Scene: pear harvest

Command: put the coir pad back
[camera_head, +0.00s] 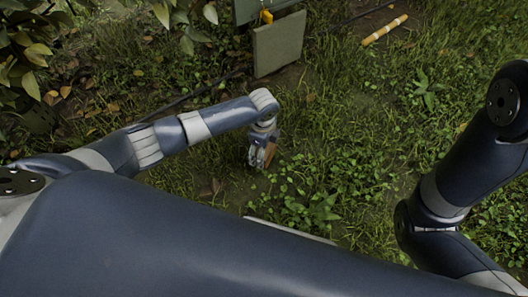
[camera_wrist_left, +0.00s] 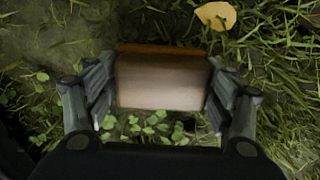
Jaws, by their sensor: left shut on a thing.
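My left gripper (camera_head: 263,154) hangs over the grass near the middle of the head view, pointing down. In the left wrist view, my left gripper (camera_wrist_left: 160,92) is shut on a brown rectangular block (camera_wrist_left: 160,80) with an orange-brown far edge. I take this block to be the coir pad. A finger presses on each of its short sides. In the head view only a small brown part of the pad (camera_head: 270,154) shows beside the fingers. My right arm comes in at the right, but its gripper is out of view.
A grey-green upright panel (camera_head: 278,44) stands at the top, with a green box (camera_head: 258,8) behind it and a yellow tag (camera_head: 267,16). A yellow banded stick (camera_head: 384,30) lies at the upper right. Leafy branches (camera_head: 30,50) fill the upper left. Grass right of the gripper is open.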

